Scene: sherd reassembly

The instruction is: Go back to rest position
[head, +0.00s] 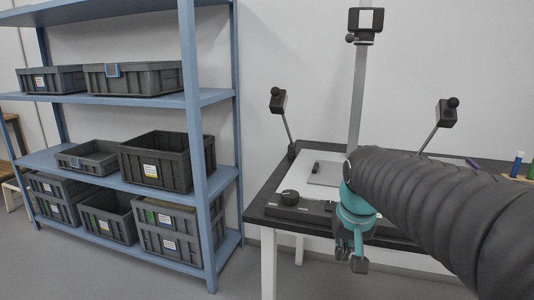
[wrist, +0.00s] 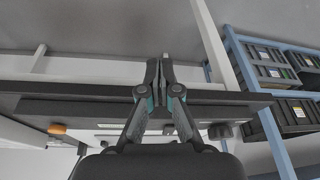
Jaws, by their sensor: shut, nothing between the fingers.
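My gripper (head: 349,247) hangs at the end of my dark ribbed arm, in front of the table's front edge in the head view. In the wrist view my gripper (wrist: 159,68) has its two fingers brought together with nothing held between them. The table (head: 262,210) has a dark top and white legs, and its right part is hidden behind my arm. The table's dark edge also shows in the wrist view (wrist: 225,97).
A blue shelf rack (head: 195,150) with several grey crates, one of them an open crate (head: 165,165), stands at the left. A camera post (head: 358,100) and two small lamp-like stands, one on the left (head: 278,101), rise at the table. Floor between rack and table is clear.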

